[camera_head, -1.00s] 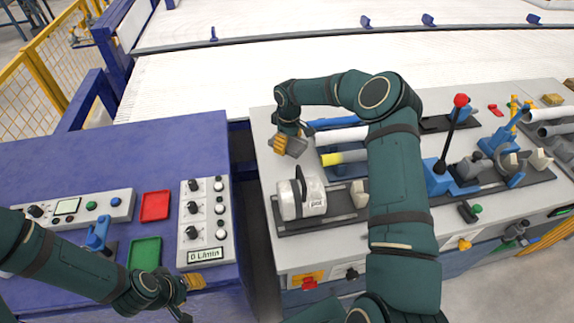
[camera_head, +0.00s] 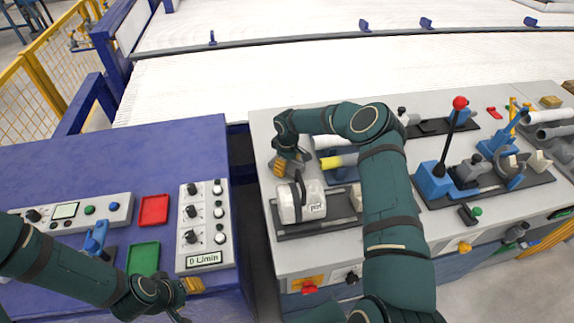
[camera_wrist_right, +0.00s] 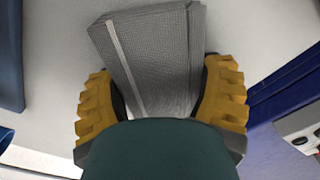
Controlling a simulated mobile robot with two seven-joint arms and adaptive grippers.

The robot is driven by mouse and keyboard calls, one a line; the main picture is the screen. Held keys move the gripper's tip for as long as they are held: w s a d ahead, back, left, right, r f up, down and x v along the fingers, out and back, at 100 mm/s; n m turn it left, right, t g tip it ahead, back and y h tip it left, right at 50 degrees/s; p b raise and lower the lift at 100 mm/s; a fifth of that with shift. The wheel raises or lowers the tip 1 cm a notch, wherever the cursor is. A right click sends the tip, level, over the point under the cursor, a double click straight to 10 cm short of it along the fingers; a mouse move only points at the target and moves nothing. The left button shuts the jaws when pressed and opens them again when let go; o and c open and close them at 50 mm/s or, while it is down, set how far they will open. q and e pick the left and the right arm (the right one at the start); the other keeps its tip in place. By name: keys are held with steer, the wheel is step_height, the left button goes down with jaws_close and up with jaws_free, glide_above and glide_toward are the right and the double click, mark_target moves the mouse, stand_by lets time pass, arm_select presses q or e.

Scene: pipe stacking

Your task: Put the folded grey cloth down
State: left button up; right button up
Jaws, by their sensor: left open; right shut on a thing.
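The folded grey cloth (camera_wrist_right: 150,60) is a flat, woven-textured bundle with a pale stripe, held between the yellow fingers of my right gripper (camera_wrist_right: 160,90). In the head view my right gripper (camera_head: 288,165) is at the left end of the grey bench, just behind the white machine. There the cloth is mostly hidden by the gripper. I cannot tell whether the cloth touches the bench. My left gripper (camera_head: 190,287) is open at the front edge of the blue table, apart from the cloth.
The white machine (camera_head: 302,200) stands close in front of my right gripper. A yellow-ended pipe (camera_head: 338,160) lies to its right. The blue table (camera_head: 110,160) has red (camera_head: 153,210) and green (camera_head: 143,258) trays. A strip of bare grey bench (camera_head: 262,150) lies at the left edge.

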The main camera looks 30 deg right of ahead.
mark_target(288, 163)
steer(key=shift+f, duration=0.15)
steer(key=o, duration=1.2)
step_height(288, 163, up, 12)
steer(key=shift+r, duration=0.2)
